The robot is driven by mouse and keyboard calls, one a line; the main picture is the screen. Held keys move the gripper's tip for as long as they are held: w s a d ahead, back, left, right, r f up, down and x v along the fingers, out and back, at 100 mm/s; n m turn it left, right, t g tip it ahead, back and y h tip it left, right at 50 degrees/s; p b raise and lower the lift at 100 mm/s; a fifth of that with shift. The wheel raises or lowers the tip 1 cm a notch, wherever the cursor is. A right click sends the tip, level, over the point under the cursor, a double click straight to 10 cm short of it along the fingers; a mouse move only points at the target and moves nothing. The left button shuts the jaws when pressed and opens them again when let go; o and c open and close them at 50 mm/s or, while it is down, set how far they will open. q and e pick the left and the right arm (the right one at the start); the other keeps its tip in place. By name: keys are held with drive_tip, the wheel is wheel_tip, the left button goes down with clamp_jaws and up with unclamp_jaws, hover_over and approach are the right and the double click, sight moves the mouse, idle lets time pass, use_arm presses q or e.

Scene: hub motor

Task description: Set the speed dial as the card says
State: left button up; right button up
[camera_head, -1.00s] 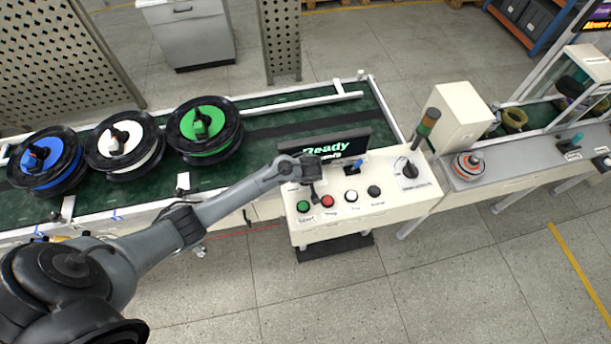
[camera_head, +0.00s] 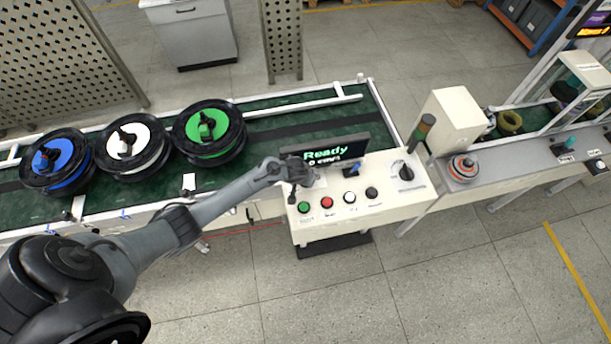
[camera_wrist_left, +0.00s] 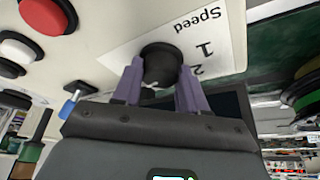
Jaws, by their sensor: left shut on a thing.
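The black speed dial (camera_wrist_left: 160,66) sits on a white label (camera_wrist_left: 205,35) reading "Speed", with the numbers 1 and 2 visible in the left wrist view. My left gripper (camera_wrist_left: 158,90) is shut on the dial, one purple finger on each side. Its setting is hard to read, as the fingers and wrist hide part of the dial and label. In the head view my left gripper (camera_head: 292,190) is at the left end of the white control panel (camera_head: 325,225). I cannot identify the card's text.
Green (camera_head: 304,207), red (camera_head: 328,202), white (camera_head: 350,197) and black (camera_head: 372,193) buttons line the panel's front. A black rotary handle (camera_head: 406,172) is at its right.

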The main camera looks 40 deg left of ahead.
use_arm(q)
drive_tip(key=shift+m, duration=0.5)
drive_tip(key=shift+h, duration=0.3)
drive_tip(key=o, duration=1.1)
drive_tip(key=shift+c, duration=0.2)
drive_tip(key=p+v, duration=0.2)
drive_tip(key=v, duration=0.8)
drive_tip(key=shift+s+r, duration=0.3)
drive_tip(key=shift+r, duration=0.05)
